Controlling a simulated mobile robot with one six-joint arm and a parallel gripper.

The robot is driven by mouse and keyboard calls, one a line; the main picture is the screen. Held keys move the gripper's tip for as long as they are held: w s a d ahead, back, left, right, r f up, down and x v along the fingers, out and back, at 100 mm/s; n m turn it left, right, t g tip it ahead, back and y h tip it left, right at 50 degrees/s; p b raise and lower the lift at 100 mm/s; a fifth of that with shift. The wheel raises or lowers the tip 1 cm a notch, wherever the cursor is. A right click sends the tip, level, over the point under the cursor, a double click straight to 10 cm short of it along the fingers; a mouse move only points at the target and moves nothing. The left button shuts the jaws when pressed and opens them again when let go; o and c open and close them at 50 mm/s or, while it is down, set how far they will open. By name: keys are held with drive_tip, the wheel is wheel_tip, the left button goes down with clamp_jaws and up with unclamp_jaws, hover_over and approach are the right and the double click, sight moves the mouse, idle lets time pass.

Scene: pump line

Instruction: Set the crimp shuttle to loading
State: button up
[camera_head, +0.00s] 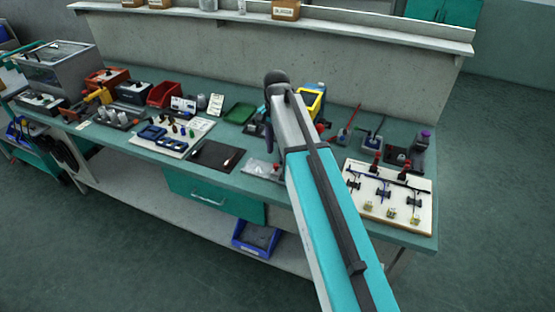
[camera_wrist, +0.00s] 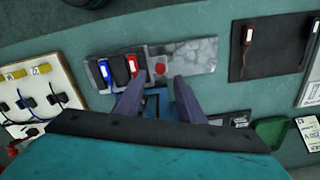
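What appears to be the crimp fixture is a grey metal plate (camera_wrist: 197,54) on the bench in the wrist view. A blue-and-black piece (camera_wrist: 105,73) and a red-and-black piece (camera_wrist: 130,66) sit side by side at its left part, with a red round spot (camera_wrist: 160,68) beside them. I cannot tell which part is the shuttle or its position. My gripper (camera_wrist: 158,80) is open, its two fingers apart over the plate's near edge, nothing seen between the tips. A blue part (camera_wrist: 152,103) shows below between the fingers. In the head view the plate (camera_head: 260,169) is partly hidden by my arm.
A white board with connectors (camera_head: 393,200) lies to the right of my arm. A dark mat (camera_head: 217,155) lies left of the plate, with a green tray (camera_head: 240,112) behind it. A yellow-framed device (camera_head: 312,101) stands close behind my arm.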

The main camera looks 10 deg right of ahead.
sight(276, 164)
drive_tip(key=shift+f+p, duration=0.4)
drive_tip(key=shift+f, duration=2.25)
clamp_jaws()
